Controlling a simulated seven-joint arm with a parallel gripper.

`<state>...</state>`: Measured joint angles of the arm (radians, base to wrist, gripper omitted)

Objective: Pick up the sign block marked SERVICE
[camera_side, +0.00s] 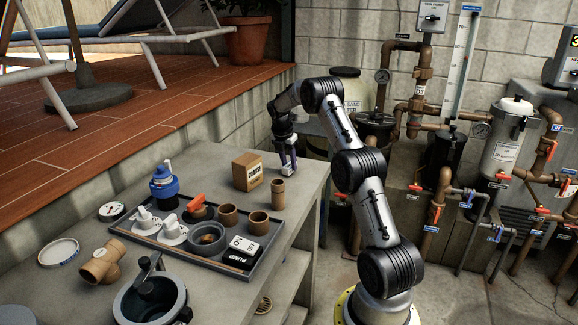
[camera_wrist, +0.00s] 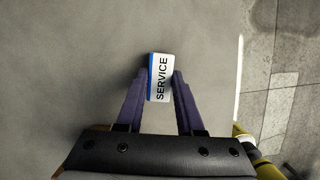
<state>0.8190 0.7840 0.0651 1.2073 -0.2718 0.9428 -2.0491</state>
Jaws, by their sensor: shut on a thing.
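The SERVICE sign block (camera_wrist: 160,77) is white with a blue edge and black lettering. In the wrist view it sits between the two purple fingers of my gripper (camera_wrist: 160,88), which are shut on it. In the side view my gripper (camera_side: 289,168) points down at the far right end of the grey bench (camera_side: 225,170).
A brown box (camera_side: 247,171) stands just left of my gripper. A tray (camera_side: 255,268) with fittings, cups and a black pump block (camera_side: 242,251) lies nearer. A brown pipe piece (camera_side: 278,193) stands close by. The bench's right edge is near my gripper, with pipework beyond.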

